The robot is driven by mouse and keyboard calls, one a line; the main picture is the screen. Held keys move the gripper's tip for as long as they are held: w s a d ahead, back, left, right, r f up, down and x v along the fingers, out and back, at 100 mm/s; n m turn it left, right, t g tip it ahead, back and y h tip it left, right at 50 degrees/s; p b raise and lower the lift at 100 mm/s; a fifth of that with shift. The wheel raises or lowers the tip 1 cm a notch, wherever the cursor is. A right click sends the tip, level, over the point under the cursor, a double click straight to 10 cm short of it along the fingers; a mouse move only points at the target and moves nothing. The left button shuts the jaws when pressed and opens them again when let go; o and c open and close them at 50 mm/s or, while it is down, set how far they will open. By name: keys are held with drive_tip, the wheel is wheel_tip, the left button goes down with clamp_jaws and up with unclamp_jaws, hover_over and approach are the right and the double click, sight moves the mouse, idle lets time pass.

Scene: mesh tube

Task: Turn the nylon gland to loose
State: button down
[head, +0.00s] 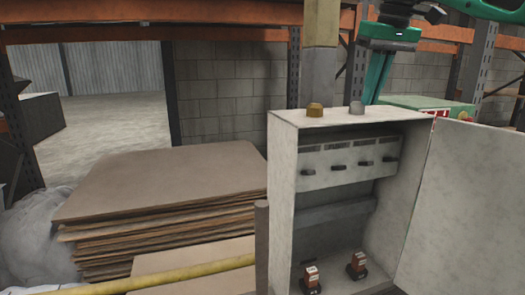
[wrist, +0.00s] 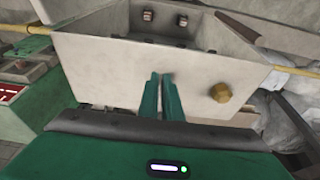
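The grey nylon gland (head: 357,108) stands on the top face of an open enclosure (head: 283,165), to the right of a brass gland (head: 314,110). My gripper (head: 362,99) points down over the enclosure top, with its green fingers just behind and above the grey gland. The fingers show a narrow gap between them, and whether they touch the gland is unclear. In the wrist view my gripper (wrist: 161,75) reaches toward the top face, left of the brass gland (wrist: 220,92).
The enclosure door (head: 462,200) stands open to the right. A stack of brown boards (head: 165,180) lies to the left, with a yellow rail (head: 180,275) in front. A rack post (head: 320,75) rises behind the enclosure. A green box (head: 425,103) is behind at right.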

drive_tip(key=shift+w+d+f, duration=0.1)
drive_tip(key=shift+f, duration=0.3)
drive_tip(key=shift+w+r, duration=0.3)
drive_tip(key=shift+r, duration=0.3)
drive_tip(key=shift+w+d+r, duration=0.15)
drive_tip(key=shift+w+r, duration=0.4)
drive_tip(key=shift+w, duration=0.15)
drive_tip(key=v, duration=0.4)
drive_tip(key=shift+s+f, duration=0.1)
drive_tip(key=shift+s, duration=0.3)
drive_tip(key=shift+a, duration=0.3)
